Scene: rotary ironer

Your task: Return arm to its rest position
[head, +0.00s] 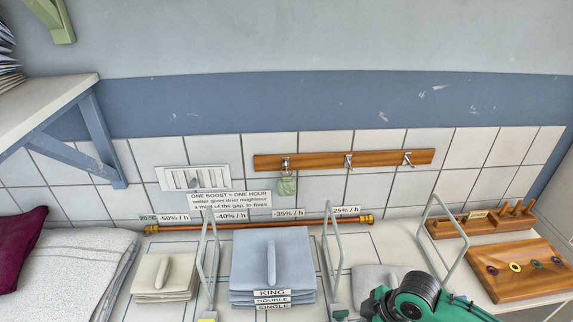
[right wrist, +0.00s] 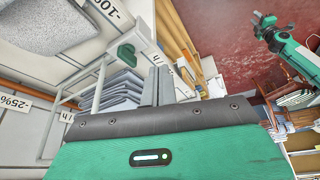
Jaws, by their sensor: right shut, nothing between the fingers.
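My right gripper (right wrist: 158,86) shows in the right wrist view with its two grey fingers together and nothing between them. It points towards a shelf area with folded blue-grey cloths (right wrist: 115,88) and wire dividers, and appears apart from them. In the head view my green and black right arm (head: 415,296) comes in at the bottom right, above the counter; its fingers cannot be made out there. A green arm with a small gripper (right wrist: 266,22), seemingly my left, shows far off at the upper right of the right wrist view. Its jaws are too small to read.
Wire dividers (head: 334,245) stand between stacks of folded cloth (head: 270,255) on the counter. A wooden peg block (head: 480,220) and a board with coloured rings (head: 522,268) lie at the right. A hook rail (head: 345,160) and copper pipe (head: 260,225) run along the wall.

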